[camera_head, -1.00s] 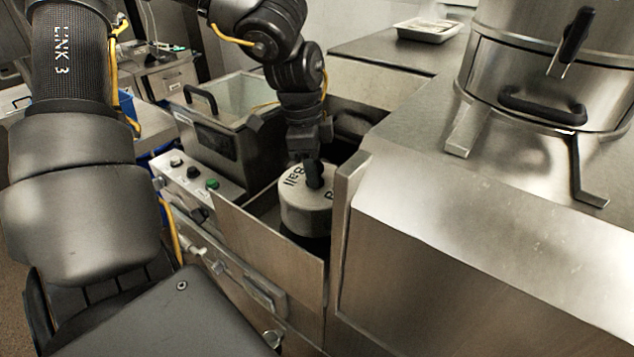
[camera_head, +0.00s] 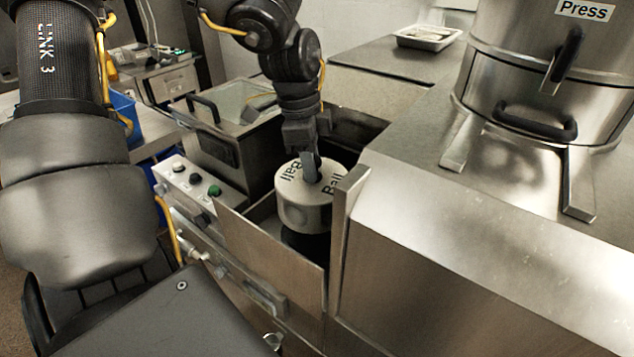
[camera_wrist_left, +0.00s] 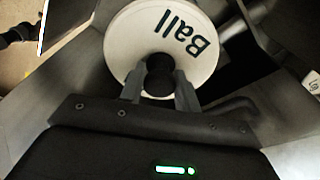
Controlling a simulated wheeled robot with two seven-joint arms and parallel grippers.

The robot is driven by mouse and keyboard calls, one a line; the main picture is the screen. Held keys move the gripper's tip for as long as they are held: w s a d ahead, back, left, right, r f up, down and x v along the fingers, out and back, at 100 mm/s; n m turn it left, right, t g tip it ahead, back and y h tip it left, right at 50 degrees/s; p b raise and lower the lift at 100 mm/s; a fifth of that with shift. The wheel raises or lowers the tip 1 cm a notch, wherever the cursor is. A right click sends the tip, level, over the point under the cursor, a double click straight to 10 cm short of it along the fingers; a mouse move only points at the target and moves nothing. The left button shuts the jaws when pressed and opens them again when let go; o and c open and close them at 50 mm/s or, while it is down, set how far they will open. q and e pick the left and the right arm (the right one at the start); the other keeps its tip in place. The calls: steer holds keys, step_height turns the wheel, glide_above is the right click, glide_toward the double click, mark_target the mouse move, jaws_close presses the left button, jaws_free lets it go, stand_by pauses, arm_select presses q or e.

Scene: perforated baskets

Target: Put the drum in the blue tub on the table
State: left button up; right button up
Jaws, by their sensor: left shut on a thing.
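The drum (camera_head: 305,207) is a pale cylinder marked "Ball" with a dark lower part and a dark knob on top. It is upright between the steel panels of an open bay. My left gripper (camera_head: 311,170) is above it, shut on its knob. In the left wrist view the two fingers (camera_wrist_left: 160,88) clasp the knob, with the drum's white top (camera_wrist_left: 140,30) beyond them. A blue tub (camera_head: 123,106) shows in part at the left, on a table behind an arm of mine. My right gripper is not seen.
A steel panel (camera_head: 265,245) fronts the bay, and a steel counter (camera_head: 480,230) lies right of it. A glass-lidded box (camera_head: 235,125) and a button panel (camera_head: 195,184) stand to the left. A large "Press" vessel (camera_head: 545,80) stands on the counter.

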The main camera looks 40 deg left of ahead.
mark_target(304, 183)
arm_select(q)
step_height(304, 183, up, 10)
steer(key=s+p, duration=0.2)
steer(key=p, duration=0.2)
steer(key=shift+d+f+p, duration=0.15)
steer(key=shift+f+p, duration=0.1)
steer(key=shift+p, duration=0.15)
stand_by(0.4)
